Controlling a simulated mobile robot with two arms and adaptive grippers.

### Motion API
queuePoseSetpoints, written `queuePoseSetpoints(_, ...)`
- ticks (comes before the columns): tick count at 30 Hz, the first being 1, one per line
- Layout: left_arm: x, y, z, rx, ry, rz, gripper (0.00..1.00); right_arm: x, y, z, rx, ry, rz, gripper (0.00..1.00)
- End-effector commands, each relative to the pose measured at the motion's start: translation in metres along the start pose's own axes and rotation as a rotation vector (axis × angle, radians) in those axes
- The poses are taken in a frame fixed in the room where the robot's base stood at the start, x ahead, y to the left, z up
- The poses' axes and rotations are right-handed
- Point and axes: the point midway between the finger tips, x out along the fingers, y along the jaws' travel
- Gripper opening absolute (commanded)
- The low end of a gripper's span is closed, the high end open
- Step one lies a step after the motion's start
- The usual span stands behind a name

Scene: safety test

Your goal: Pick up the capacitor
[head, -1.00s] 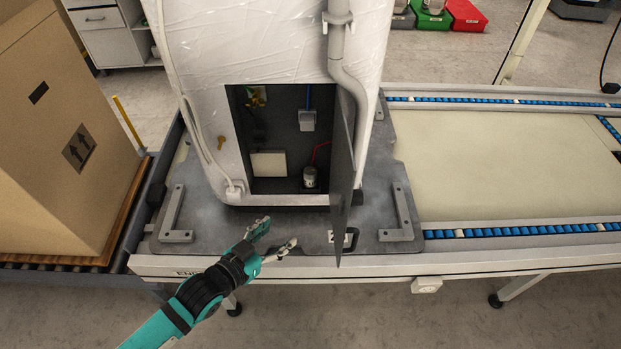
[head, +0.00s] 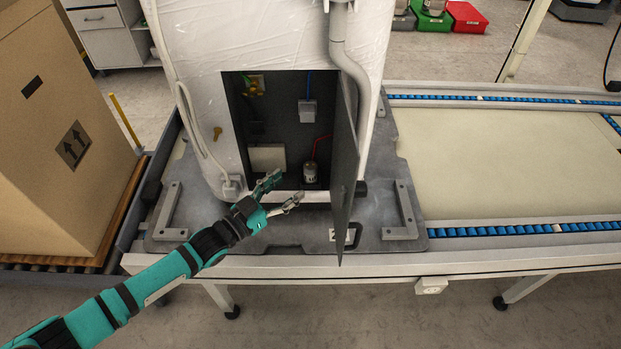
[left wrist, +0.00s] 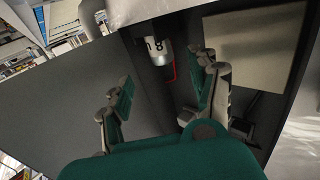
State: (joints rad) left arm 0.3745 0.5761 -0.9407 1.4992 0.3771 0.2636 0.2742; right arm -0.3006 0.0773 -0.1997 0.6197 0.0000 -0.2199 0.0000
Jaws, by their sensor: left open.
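The capacitor (head: 310,173) is a small light cylinder with a red wire. It stands on the floor of the open dark compartment in the white wrapped machine. In the left wrist view the capacitor (left wrist: 155,48) shows dark markings and lies beyond the space between my fingers. My left gripper (head: 283,190) is open and empty at the compartment's lower front edge, left of and nearer than the capacitor, apart from it. It also shows in the left wrist view (left wrist: 163,98). My right gripper is not in view.
The compartment's grey door (head: 343,185) stands open just right of the capacitor. A pale box (head: 267,158) sits inside at the left. A cardboard box (head: 60,130) stands at far left. The conveyor surface (head: 500,160) at right is clear.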

Motion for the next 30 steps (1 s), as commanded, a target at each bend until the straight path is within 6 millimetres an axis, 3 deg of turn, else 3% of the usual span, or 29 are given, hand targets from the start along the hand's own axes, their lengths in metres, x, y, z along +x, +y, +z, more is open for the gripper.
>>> queuePoseSetpoints(8,0.023,-0.001,0.001,0.000,0.000,0.000,0.61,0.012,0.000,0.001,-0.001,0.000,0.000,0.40)
queuePoseSetpoints(18,0.067,-0.003,-0.001,0.000,-0.001,0.000,0.61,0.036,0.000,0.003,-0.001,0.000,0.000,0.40)
queuePoseSetpoints(26,0.070,-0.003,-0.004,-0.001,-0.002,-0.001,0.61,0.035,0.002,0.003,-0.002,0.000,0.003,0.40)
queuePoseSetpoints(30,0.070,-0.003,-0.004,0.000,-0.002,-0.001,0.45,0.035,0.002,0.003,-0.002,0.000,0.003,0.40)
